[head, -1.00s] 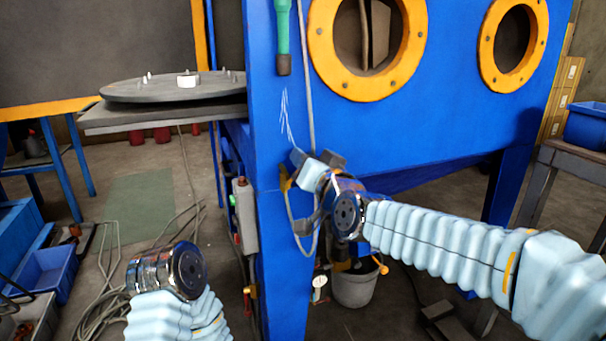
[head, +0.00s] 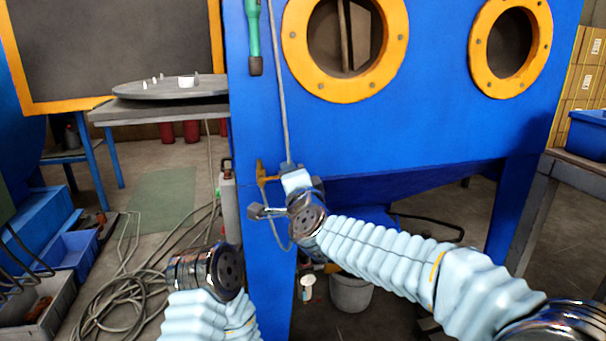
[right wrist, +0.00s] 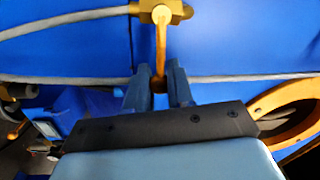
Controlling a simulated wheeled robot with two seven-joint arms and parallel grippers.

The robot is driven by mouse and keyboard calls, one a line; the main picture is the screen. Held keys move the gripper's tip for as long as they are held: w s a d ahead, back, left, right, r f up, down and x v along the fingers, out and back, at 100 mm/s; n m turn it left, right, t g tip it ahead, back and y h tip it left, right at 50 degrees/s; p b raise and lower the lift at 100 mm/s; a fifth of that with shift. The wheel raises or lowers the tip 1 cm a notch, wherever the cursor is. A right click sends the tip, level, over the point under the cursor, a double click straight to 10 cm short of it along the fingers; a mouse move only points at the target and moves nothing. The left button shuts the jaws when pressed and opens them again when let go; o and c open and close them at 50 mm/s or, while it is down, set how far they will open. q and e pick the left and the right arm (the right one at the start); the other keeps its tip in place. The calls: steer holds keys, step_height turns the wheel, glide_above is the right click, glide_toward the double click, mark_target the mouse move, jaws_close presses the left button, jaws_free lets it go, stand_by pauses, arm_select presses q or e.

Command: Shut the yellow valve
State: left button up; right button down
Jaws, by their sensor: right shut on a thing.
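The yellow valve (head: 262,171) is on the front left edge of the blue cabinet, beside a grey line. In the right wrist view its body (right wrist: 163,12) is at the top, with a grey hose leading off to the left. Its yellow lever (right wrist: 160,48) extends from the body down between my fingers. My right gripper (right wrist: 159,84) is shut on the lever's end. In the head view the right hand (head: 274,194) is against the cabinet edge and partly hides the valve. My left wrist is low in the head view; its gripper fingers do not show.
The blue cabinet (head: 420,130) has two orange-ringed ports. A green-handled tool (head: 253,38) hangs above the valve. A grey bucket (head: 350,293) stands below my right arm. Coiled hoses (head: 120,295) lie on the floor at left. A grey table (head: 545,205) stands at right.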

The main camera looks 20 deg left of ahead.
arm_select(q)
steer(key=shift+d+f, duration=0.15)
steer(key=shift+d, duration=0.35)
arm_select(e)
steer(key=shift+f+m, duration=0.3)
steer(key=shift+m, duration=0.2)
steer(key=c, duration=1)
jaws_free()
steer(key=shift+c, duration=0.2)
arm_select(q)
steer(key=shift+f+b, duration=0.55)
steer(key=shift+b, duration=0.1)
arm_select(e)
steer(key=v, duration=1.3)
steer(key=shift+s+d, duration=0.3)
steer(key=shift+f, duration=0.15)
